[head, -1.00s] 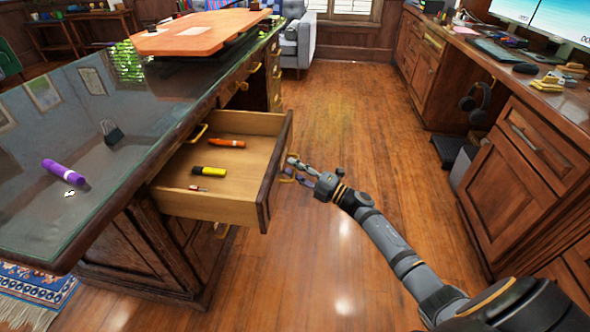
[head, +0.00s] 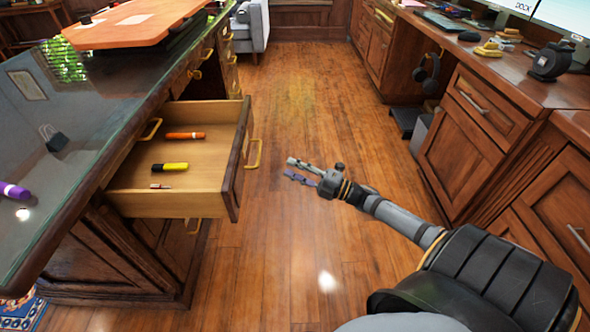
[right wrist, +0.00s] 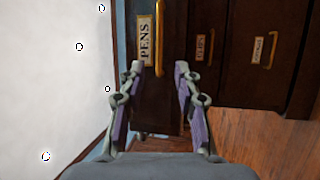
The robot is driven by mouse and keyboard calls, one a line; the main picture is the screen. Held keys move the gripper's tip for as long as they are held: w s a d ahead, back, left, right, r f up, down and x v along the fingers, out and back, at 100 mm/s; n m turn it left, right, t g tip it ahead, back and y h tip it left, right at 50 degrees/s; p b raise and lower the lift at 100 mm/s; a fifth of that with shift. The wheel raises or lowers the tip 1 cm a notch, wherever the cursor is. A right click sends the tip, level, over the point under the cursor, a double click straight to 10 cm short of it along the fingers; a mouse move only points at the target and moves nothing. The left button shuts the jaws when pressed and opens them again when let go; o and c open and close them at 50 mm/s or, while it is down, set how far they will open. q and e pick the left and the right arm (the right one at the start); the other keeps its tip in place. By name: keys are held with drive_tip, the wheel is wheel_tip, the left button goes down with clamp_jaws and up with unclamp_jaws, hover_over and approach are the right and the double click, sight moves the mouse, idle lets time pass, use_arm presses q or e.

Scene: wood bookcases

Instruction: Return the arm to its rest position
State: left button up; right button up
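My right gripper (head: 303,169) is in the middle of the head view, over the wooden floor and right of the open drawer (head: 236,170), apart from its handle (head: 253,154). In the right wrist view the two fingers of the gripper (right wrist: 158,85) stand apart with nothing between them. Beyond them is a drawer front with a PENS label (right wrist: 145,40) and a brass handle (right wrist: 160,38). My left gripper is not in view.
The open drawer holds an orange marker (head: 185,136), a yellow marker (head: 170,167) and a small item (head: 160,186). A purple marker (head: 14,190) and a padlock (head: 53,138) lie on the glass-topped desk. Cabinets (head: 480,120) line the right; the floor between is clear.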

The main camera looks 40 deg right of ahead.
idle(0.5)
